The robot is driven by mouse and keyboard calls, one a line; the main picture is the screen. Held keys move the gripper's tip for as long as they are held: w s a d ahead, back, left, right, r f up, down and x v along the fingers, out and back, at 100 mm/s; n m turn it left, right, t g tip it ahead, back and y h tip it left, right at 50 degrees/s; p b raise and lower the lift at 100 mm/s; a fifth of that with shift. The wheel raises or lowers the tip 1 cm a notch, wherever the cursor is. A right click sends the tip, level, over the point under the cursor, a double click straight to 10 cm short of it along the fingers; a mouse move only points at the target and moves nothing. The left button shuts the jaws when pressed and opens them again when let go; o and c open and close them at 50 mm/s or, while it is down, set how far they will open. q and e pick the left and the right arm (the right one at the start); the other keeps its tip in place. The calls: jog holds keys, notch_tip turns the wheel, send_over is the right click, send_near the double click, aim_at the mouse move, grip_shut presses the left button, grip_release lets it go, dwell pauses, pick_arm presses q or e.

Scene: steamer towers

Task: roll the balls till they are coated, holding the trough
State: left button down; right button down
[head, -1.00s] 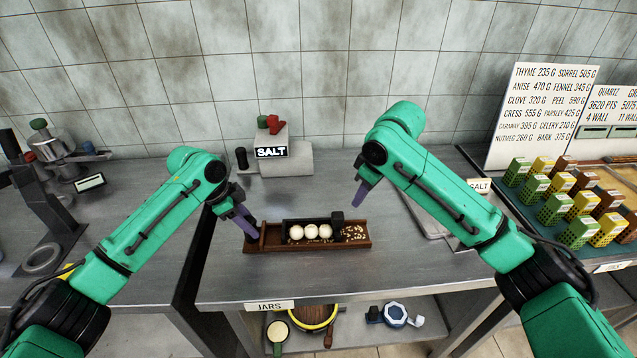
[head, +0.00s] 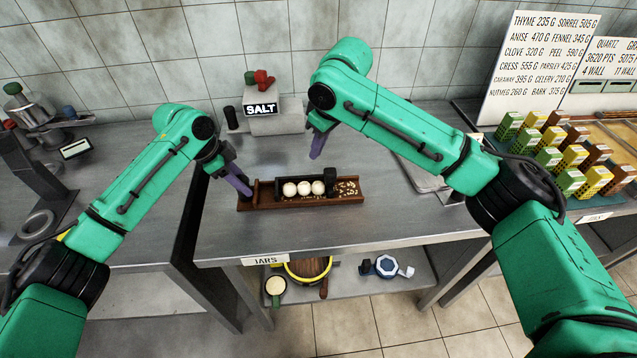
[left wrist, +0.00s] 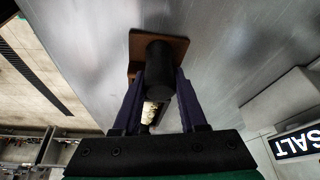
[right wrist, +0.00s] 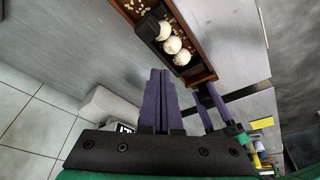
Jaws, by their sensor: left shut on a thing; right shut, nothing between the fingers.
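A long brown wooden trough (head: 262,205) lies on the steel table. Three white balls (head: 304,188) sit in a row inside a dark frame (head: 284,199) in it; they also show in the right wrist view (right wrist: 173,46). Pale flakes (head: 347,188) lie in the trough's right part. A black knob (head: 330,178) stands upright beside the rightmost ball. My left gripper (head: 246,190) is shut on the trough's black handle (left wrist: 160,72) at its left end. My right gripper (head: 316,154), which shows in its wrist view (right wrist: 159,78), is shut and empty above the table behind the balls.
A salt box (head: 270,122) with red and green tops stands behind the trough. A metal tray (head: 425,180) lies right, partly hidden by my right arm. Several coloured boxes (head: 570,150) stand further right. A shelf below holds a yellow-rimmed bowl (head: 308,268).

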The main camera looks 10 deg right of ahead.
aim_at(317, 184)
pick_arm(q)
jog(key=shift+f, duration=0.1)
pick_arm(e)
notch_tip(317, 184, down, 7)
jog(key=shift+f, duration=0.15)
dwell(1.8)
pick_arm(q)
jog(key=shift+a, duration=0.1)
pick_arm(e)
jog(key=shift+d, duration=3.05)
jog(key=shift+a, duration=0.15)
jog(key=shift+a+r, duration=0.2)
jog(key=shift+r, duration=1)
jog(key=shift+a+r, duration=0.15)
jog(key=shift+r, duration=1)
jog(key=shift+a+r, duration=0.2)
jog(key=shift+r, duration=1)
